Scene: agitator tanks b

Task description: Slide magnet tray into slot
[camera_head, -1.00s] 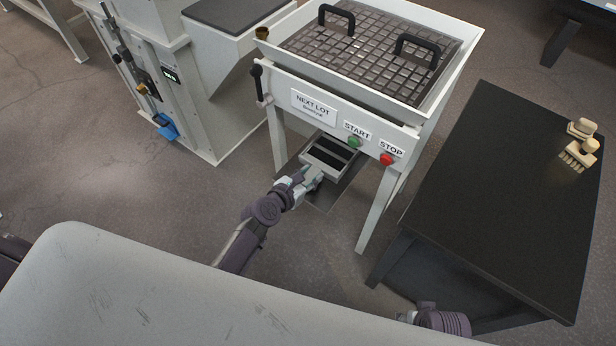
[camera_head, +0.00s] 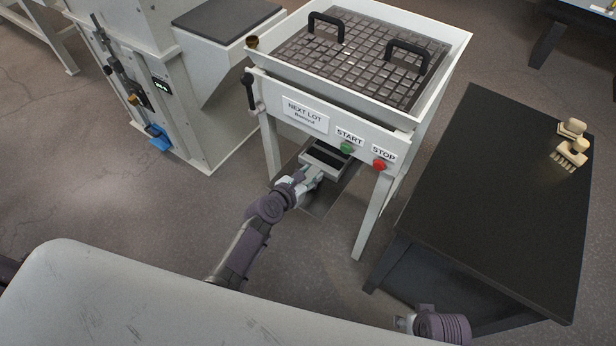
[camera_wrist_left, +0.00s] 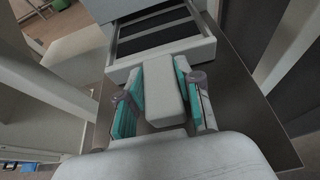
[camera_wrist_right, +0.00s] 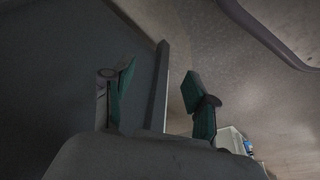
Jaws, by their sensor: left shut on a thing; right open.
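The magnet tray (camera_head: 326,157) is a light grey frame with dark bars, under the front panel of the white machine (camera_head: 330,122). In the left wrist view the tray (camera_wrist_left: 201,51) shows dark strips between pale bars, its far part under the machine's housing. My left gripper (camera_head: 307,179) is shut on the tray's pale front handle; the teal finger pads (camera_wrist_left: 158,95) lie on both sides of it. The slot's opening is largely hidden by the panel and tray. My right gripper (camera_wrist_right: 158,95) is open and empty, low beside the black table.
The machine carries a green START button (camera_head: 347,147), a red STOP button (camera_head: 380,164) and a grid (camera_head: 360,55) with black handles on top. Its legs flank the tray. The black table (camera_head: 490,190) with brushes (camera_head: 570,150) stands at right. A grey cabinet (camera_head: 185,110) stands left.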

